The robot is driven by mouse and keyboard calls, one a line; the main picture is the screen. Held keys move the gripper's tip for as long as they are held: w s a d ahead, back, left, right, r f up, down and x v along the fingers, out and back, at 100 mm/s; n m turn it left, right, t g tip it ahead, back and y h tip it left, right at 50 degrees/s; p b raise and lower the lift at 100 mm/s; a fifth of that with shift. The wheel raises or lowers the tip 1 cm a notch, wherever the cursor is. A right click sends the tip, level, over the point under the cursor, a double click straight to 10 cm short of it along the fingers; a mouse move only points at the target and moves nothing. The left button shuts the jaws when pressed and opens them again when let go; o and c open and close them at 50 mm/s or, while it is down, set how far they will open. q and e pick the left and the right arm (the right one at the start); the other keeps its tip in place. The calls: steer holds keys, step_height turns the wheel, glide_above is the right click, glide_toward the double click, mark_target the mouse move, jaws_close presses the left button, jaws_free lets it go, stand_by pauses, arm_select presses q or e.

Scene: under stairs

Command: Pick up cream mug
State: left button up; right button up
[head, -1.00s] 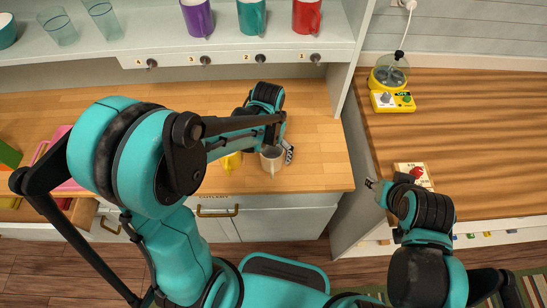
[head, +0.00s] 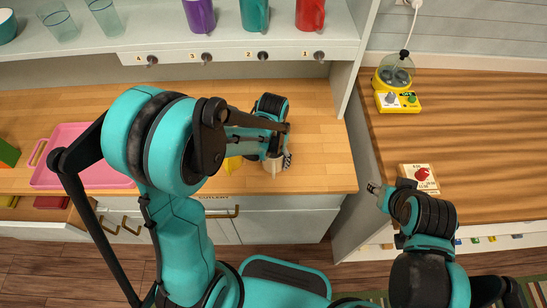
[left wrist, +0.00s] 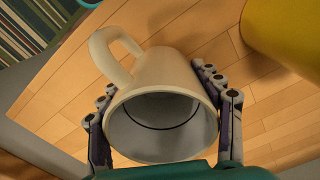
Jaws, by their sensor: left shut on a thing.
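The cream mug (head: 271,168) is near the front edge of the wooden counter, mostly covered by my left gripper (head: 284,160) in the head view. In the left wrist view the cream mug (left wrist: 155,75) shows its open, empty mouth and its handle at the upper left. The fingers of my left gripper (left wrist: 165,118) press on both sides of the mug. Whether the mug touches the counter is hard to tell. My right gripper (head: 376,190) is away to the right, near the second counter's left edge; its fingers are too small to judge.
A yellow mug (head: 233,163) stands close left of the cream mug. A pink tray (head: 75,140) lies farther left. Purple (head: 198,16), teal (head: 254,15) and red (head: 310,14) mugs are on the shelf above. A yellow appliance (head: 396,98) stands on the right counter.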

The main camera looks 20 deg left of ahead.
arm_select(q)
steer(key=shift+r, duration=0.5)
steer(key=r, duration=0.1)
steer(key=r+p, duration=0.2)
steer(key=r, duration=0.1)
steer(key=shift+s+d, duration=0.4)
steer(key=s+d+r+p, duration=0.3)
steer(key=s+d+r, duration=0.3)
steer(key=s+d, duration=0.1)
steer(key=shift+s+d, duration=0.2)
steer(key=shift+d, duration=0.05)
